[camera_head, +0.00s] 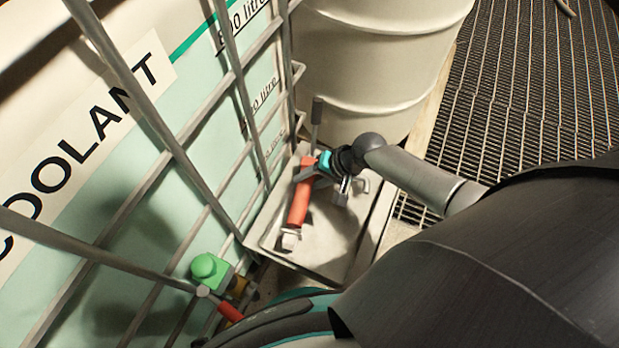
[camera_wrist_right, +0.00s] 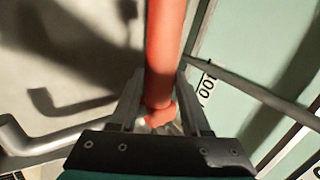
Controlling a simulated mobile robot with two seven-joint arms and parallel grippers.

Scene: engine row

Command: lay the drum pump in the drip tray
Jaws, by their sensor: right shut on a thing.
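The drum pump (camera_head: 299,205) has a red tube with a grey end and hangs or rests over the pale drip tray (camera_head: 330,242); I cannot tell whether it touches the tray floor. A grey rod (camera_head: 317,110) stands up near its far end, and a bent grey pipe shows beside it. My right gripper (camera_head: 312,172) is shut on the red tube near its far end. In the right wrist view the red tube (camera_wrist_right: 165,50) runs between the two fingers. My left gripper is not in view.
The caged coolant tank (camera_head: 120,200) stands close along the tray's left side, with a green-capped valve (camera_head: 210,268) low at its front. A cream drum (camera_head: 375,60) stands behind the tray. Dark floor grating (camera_head: 520,90) lies to the right.

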